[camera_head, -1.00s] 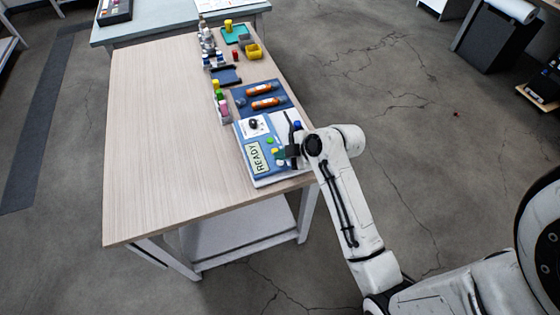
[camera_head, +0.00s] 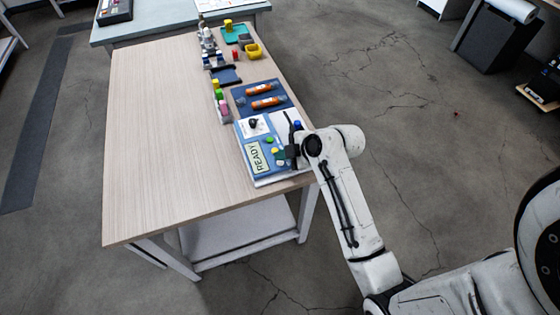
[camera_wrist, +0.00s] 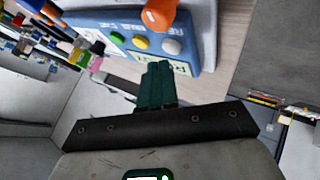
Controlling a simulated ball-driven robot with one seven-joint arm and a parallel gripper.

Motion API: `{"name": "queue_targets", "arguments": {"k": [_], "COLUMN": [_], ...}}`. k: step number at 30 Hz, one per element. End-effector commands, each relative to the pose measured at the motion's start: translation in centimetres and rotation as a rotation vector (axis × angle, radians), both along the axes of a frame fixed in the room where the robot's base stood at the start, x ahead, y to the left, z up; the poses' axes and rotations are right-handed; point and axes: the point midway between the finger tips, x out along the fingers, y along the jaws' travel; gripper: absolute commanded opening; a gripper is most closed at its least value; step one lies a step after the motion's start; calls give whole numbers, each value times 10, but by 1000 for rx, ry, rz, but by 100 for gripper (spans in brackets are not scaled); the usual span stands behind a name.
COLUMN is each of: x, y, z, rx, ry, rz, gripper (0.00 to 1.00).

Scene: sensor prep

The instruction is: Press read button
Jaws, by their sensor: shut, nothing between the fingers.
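The blue reader device (camera_head: 243,142) lies at the near right end of the wooden table, with a pale READY display (camera_head: 257,157). Beside the display are a green button (camera_head: 269,140), a yellow button (camera_head: 275,150) and a whitish button (camera_head: 280,161). The wrist view also shows the green (camera_wrist: 117,38), yellow (camera_wrist: 141,41) and whitish (camera_wrist: 171,46) buttons; their labels are not legible. My gripper (camera_head: 289,152) is at the device's right side, close to the buttons. In the wrist view its dark green fingers (camera_wrist: 158,78) are together and empty; I cannot tell whether they touch the device.
An orange piece (camera_wrist: 158,14) stands close to the buttons in the wrist view. A blue tray (camera_head: 246,109) with two orange-banded tubes lies behind the device. Small bottles (camera_head: 221,97) line the tray's left. The table's left side (camera_head: 160,130) is bare.

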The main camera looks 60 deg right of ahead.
Motion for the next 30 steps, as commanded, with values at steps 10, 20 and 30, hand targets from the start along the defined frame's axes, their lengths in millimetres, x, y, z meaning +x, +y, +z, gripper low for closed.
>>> {"name": "queue_targets", "arguments": {"k": [10, 20, 30], "x": [0, 0, 0], "y": [0, 0, 0], "z": [-6, -7, -11], "rx": [0, 0, 0], "ry": [1, 1, 1], "rz": [1, 1, 1], "gripper": [0, 0, 0]}}
